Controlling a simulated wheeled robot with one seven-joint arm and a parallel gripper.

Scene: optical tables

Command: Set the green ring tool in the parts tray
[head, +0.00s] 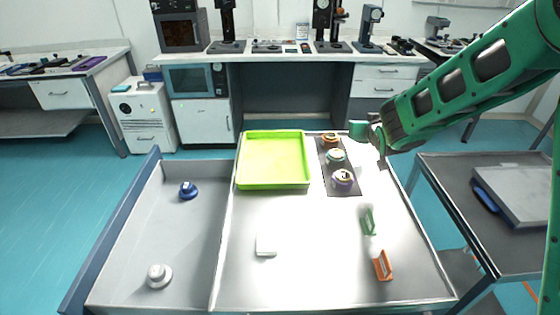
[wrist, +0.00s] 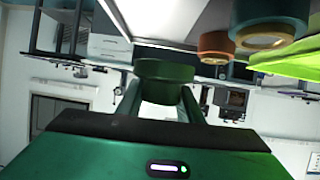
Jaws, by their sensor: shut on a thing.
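My gripper (head: 369,131) is shut on a green ring tool (head: 358,130) and holds it raised at the far right of the table, beyond the dark mat. In the wrist view the green tool (wrist: 164,70) sits between the fingertips of my gripper (wrist: 164,95). A lime-green tray (head: 272,158), which looks like the parts tray, lies left of the gripper, and its inside looks empty. Its edge also shows at the right of the wrist view (wrist: 292,62).
A white block (head: 266,244), a green bracket (head: 368,221) and an orange bracket (head: 382,265) lie nearer.

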